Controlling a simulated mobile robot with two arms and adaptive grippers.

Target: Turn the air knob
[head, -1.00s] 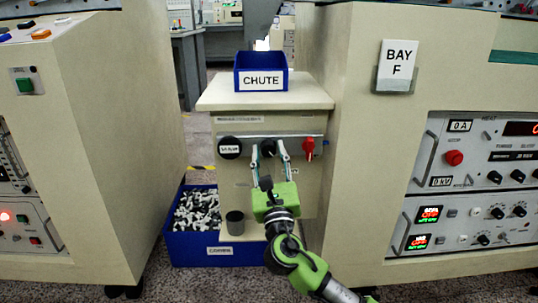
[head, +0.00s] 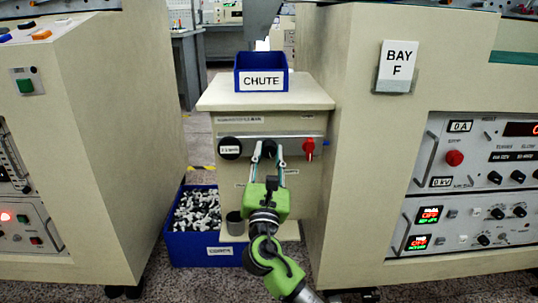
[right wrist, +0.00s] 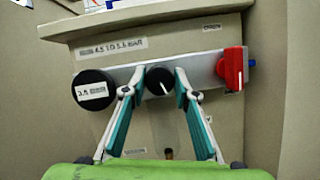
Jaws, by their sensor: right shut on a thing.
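The air knob (head: 269,146) is a small round black knob on the metal strip across the front of the beige cabinet. In the right wrist view the knob (right wrist: 159,79) has a white line slanting down and right. My right gripper (head: 267,158) is shut on it, one finger on each side. A black round gauge (right wrist: 94,90) with a white label is left of the knob; the label seems to read in bar, its digits blurred. A red lever valve (right wrist: 231,69) is to the right, under an "OPEN" label. My left gripper is not in view.
A blue CHUTE bin (head: 261,75) stands on the cabinet top (head: 215,97). Large beige consoles flank the cabinet closely on both sides.

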